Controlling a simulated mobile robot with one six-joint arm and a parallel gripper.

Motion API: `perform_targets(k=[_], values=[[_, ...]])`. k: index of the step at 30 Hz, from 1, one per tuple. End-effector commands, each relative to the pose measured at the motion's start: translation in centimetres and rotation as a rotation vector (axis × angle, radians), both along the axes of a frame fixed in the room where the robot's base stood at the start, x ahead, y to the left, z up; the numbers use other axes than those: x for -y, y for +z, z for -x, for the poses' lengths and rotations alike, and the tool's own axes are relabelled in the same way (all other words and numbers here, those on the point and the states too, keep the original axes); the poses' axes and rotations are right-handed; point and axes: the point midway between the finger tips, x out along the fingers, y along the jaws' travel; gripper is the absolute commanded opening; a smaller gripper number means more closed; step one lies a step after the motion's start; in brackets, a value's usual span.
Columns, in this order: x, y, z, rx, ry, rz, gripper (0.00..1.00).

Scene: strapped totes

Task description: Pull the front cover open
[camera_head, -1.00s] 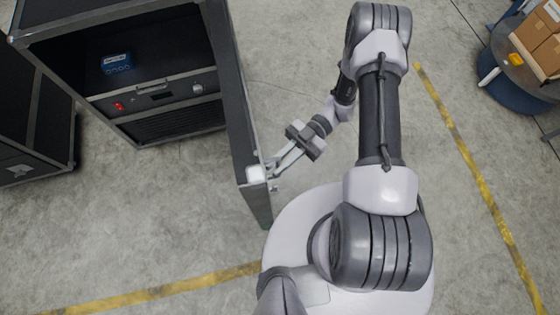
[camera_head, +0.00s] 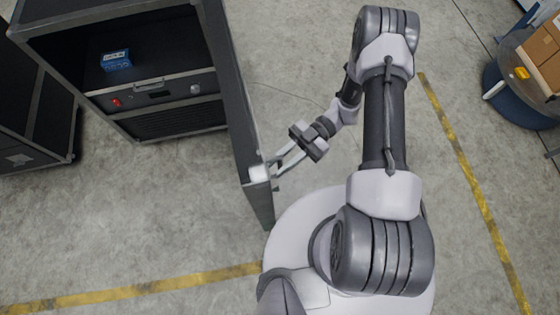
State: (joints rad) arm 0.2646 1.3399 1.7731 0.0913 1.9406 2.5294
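The front cover (camera_head: 233,110) is a dark panel with a grey metal edge. It stands swung wide open from the right side of the black case (camera_head: 110,12), whose inside shows. My gripper (camera_head: 268,172) is at the free end of the cover, by a small white fitting (camera_head: 258,172) on its edge. Its fingers reach the fitting from the right. Whether they are closed on it or only touch it is too small to tell.
Inside the case are a blue box (camera_head: 115,60) and a drawer-like unit with a handle and a red switch (camera_head: 116,102). Another dark case (camera_head: 30,140) stands at left. A round table with cartons (camera_head: 540,45) is at upper right. Yellow lines mark the open floor.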

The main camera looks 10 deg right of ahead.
Motion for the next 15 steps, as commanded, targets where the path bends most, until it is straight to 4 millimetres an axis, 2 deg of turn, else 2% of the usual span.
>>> perform_targets(k=[11,15], values=[[0.2,0.0,-0.2,0.001,-0.002,-0.001,0.20],[1.8,0.1,-1.3,0.001,-0.004,-0.001,0.20]])
